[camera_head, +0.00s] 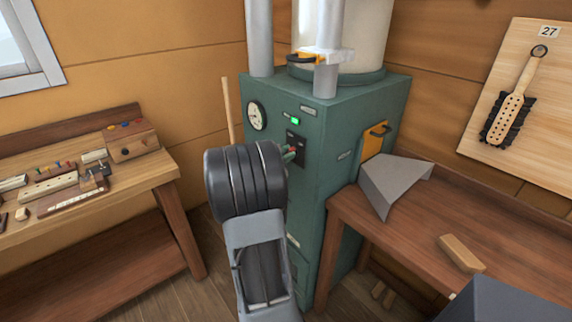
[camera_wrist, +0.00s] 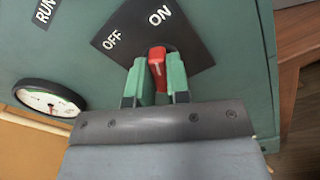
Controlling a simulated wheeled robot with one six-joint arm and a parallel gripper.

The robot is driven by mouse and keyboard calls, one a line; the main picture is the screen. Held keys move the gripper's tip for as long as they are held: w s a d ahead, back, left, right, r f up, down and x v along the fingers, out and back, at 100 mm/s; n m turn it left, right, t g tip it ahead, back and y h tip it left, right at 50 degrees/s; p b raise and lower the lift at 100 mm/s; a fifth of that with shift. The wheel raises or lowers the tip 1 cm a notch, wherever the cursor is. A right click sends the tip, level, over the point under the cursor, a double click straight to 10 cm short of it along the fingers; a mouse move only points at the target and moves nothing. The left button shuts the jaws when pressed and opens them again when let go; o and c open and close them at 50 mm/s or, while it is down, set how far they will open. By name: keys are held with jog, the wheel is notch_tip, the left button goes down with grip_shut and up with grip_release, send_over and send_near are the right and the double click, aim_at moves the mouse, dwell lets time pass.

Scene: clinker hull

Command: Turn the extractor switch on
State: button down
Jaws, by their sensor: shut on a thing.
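The extractor switch is a red lever (camera_wrist: 158,66) on a black plate (camera_wrist: 137,35) marked OFF and ON; the plate also shows on the green cabinet front in the head view (camera_head: 297,139). My gripper (camera_wrist: 160,84) has its two green fingers shut on the red lever, one on each side. The lever's end lies just below the ON word in the wrist view, with OFF to its left; its exact setting I cannot tell. In the head view my dark wrist hides part of the cabinet front, and my fingers (camera_head: 290,155) reach the plate's lower part.
A round gauge (camera_head: 257,115) and a lit green lamp (camera_head: 295,121) are on the cabinet (camera_head: 325,200). A workbench with tools (camera_head: 150,175) stands left. A brown table (camera_head: 400,215) with a grey hood-shaped piece (camera_head: 390,183) and a wooden block (camera_head: 461,253) stands right.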

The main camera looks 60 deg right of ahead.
jog(key=shift+f+m+b, duration=0.1)
jog(key=shift+m+b, duration=0.5)
jog(key=shift+b, duration=0.1)
jog(key=c, duration=1.1)
grip_release()
jog(key=shift+a, duration=0.15)
jog(key=b+v, duration=0.1)
jog(key=v, duration=1.2)
jog(key=shift+w+a, duration=0.15)
jog(key=shift+a, duration=0.1)
